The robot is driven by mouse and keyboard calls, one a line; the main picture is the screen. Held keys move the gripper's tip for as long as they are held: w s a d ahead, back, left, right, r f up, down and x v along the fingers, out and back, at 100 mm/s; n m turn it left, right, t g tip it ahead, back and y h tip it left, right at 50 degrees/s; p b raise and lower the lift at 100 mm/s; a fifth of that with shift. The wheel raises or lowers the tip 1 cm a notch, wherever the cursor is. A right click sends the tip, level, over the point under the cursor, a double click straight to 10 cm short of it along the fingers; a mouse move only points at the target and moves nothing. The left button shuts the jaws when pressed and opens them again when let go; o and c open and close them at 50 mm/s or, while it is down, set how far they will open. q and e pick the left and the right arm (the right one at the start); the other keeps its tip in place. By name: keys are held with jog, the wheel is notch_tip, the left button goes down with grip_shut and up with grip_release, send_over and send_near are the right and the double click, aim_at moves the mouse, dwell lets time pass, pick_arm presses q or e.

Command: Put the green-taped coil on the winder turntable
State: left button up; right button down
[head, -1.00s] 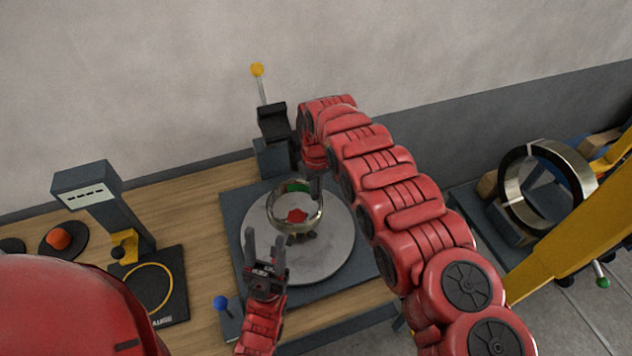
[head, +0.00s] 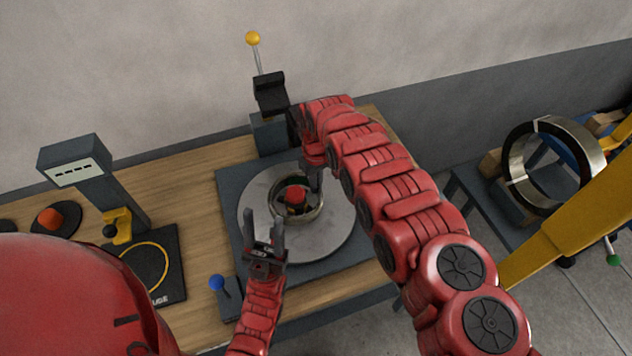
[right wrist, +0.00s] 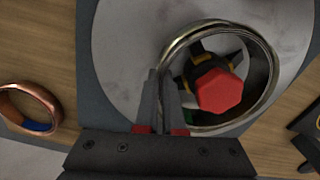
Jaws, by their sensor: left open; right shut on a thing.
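The coil (head: 320,211), a shiny metal ring, is around the red-topped hub (head: 296,194) of the grey round turntable (head: 335,232). The hub's red knob shows through its opening. I cannot tell whether the coil touches the plate. A bit of green tape (right wrist: 204,152) shows at its near side in the right wrist view. My right gripper (head: 315,178) is shut on the coil's wall, which also shows between the fingers (right wrist: 164,82) in the right wrist view. My left gripper (head: 264,222) is open and empty, over the turntable's front left edge.
A gauge stand (head: 75,160) with a black pad is left of the winder. A blue-knobbed lever (head: 217,283) and a yellow-knobbed post (head: 253,40) flank the turntable. A copper ring with blue tape (right wrist: 28,104) lies at the left in the right wrist view. A large ring (head: 513,170) stands right.

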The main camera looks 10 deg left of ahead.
jog(key=c, duration=1)
grip_release()
jog(key=shift+o, duration=0.2)
notch_tip(320, 180, up, 8)
jog(key=p, duration=0.5)
jog(key=shift+r, duration=0.25)
notch_tip(320, 180, up, 9)
jog(key=p, duration=0.2)
jog(key=shift+s+f, duration=0.1)
